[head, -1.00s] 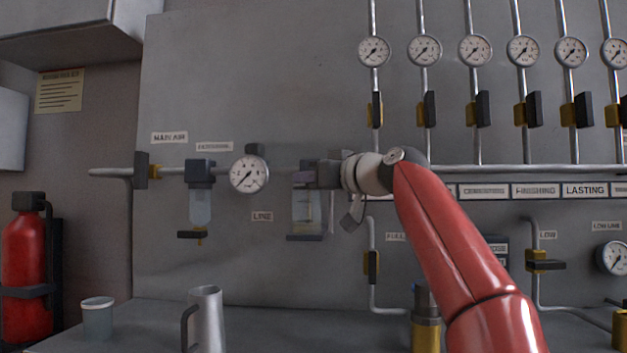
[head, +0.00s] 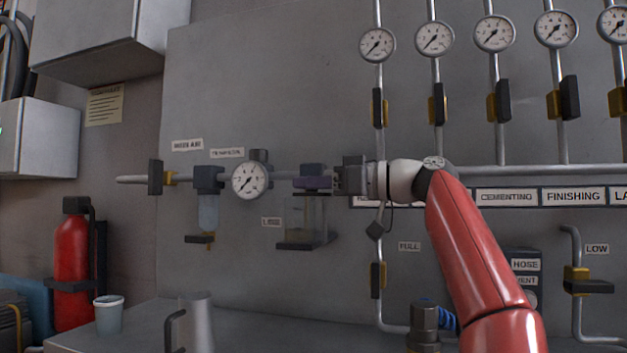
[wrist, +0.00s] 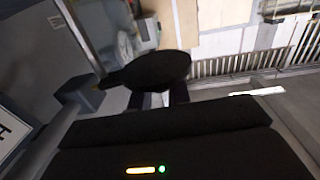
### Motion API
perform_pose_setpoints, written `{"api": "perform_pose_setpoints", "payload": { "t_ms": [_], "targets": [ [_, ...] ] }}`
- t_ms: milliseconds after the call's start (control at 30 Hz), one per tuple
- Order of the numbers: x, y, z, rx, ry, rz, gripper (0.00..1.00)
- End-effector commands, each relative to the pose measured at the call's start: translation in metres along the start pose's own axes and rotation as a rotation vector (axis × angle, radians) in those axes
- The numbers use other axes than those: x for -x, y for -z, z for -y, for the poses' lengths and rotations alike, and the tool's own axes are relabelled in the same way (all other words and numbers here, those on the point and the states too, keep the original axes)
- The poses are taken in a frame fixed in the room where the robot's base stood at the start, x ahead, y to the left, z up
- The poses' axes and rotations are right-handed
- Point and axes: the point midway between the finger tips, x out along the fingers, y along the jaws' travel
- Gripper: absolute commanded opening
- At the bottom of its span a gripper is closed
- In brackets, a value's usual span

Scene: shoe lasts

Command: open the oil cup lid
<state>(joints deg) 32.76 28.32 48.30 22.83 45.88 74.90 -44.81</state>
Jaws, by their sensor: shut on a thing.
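The oil cup (head: 299,222) is a clear bowl with pale liquid, mounted on the wall panel right of the round gauge in the head view. Its purplish lid (head: 313,184) sits at the top of the bowl. My gripper (head: 334,179) reaches it from the right, its jaws shut at the lid's right side. In the wrist view a dark, rounded piece with a narrow arm, apparently the lid (wrist: 157,70), lies at the fingertips (wrist: 165,97) and hides what is behind it. I cannot tell whether the lid is lifted off the bowl.
The gauge (head: 250,181) and a filter bowl (head: 208,213) are left of the cup on the same pipe. A metal jug (head: 197,322) and a small tub (head: 109,316) stand on the bench below. Pipes and valves fill the right side. The panel above the cup is bare.

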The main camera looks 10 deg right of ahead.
Motion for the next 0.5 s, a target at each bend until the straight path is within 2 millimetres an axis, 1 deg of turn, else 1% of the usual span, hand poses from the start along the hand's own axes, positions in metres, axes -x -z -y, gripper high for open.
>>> {"api": "perform_pose_setpoints", "payload": {
  "t_ms": [467,500],
  "targets": [
    [-0.0006,0.0,0.0001,0.0,0.012,-0.001,0.0],
    [-0.0006,0.0,0.0001,0.0,0.012,-0.001,0.2]
  ]
}}
